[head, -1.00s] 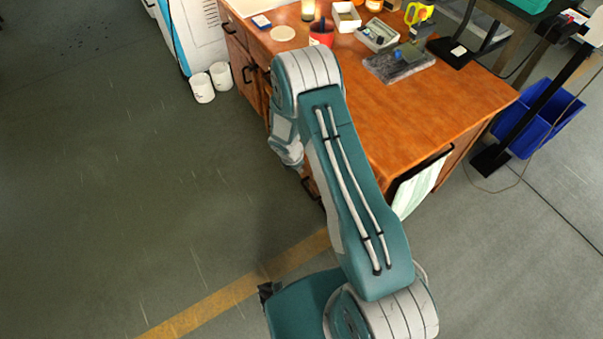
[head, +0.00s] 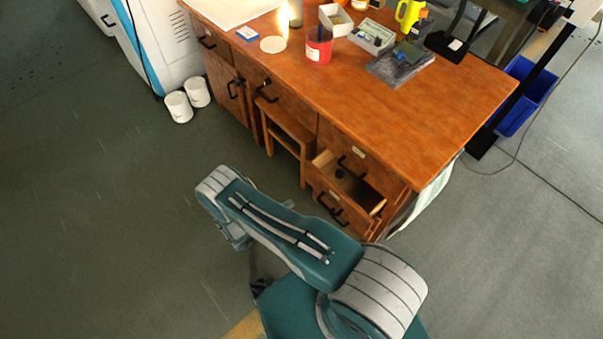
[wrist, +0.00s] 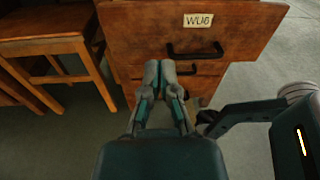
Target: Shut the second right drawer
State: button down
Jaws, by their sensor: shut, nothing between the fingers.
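The desk's right drawer stack shows in the head view. Its second drawer (head: 336,196) is pulled out, its inside visible from above with a small dark round thing (head: 340,173) in it. The drawer above it (head: 361,154) is flush with the desk. In the wrist view, a wooden drawer front (wrist: 234,32) labelled "WU6" with a black handle (wrist: 195,50) fills the upper middle. My gripper (wrist: 160,68) is shut and empty. Its fingertips appear in front of this front, left of the handle; touching cannot be told. The head view hides my gripper behind my arm.
A wooden stool (head: 288,128) stands under the desk, left of the drawers. The desktop (head: 400,120) carries a red cup (head: 318,48) and several boxes. White containers (head: 179,107) stand on the floor at left.

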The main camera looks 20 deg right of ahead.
aim_at(319, 177)
jog(key=shift+t, duration=0.7)
jog(key=x, duration=1.3)
jog(key=shift+w+d+r, duration=0.1)
jog(key=shift+w+d, duration=0.1)
jog(key=shift+w, duration=0.1)
jog(key=shift+a, duration=0.2)
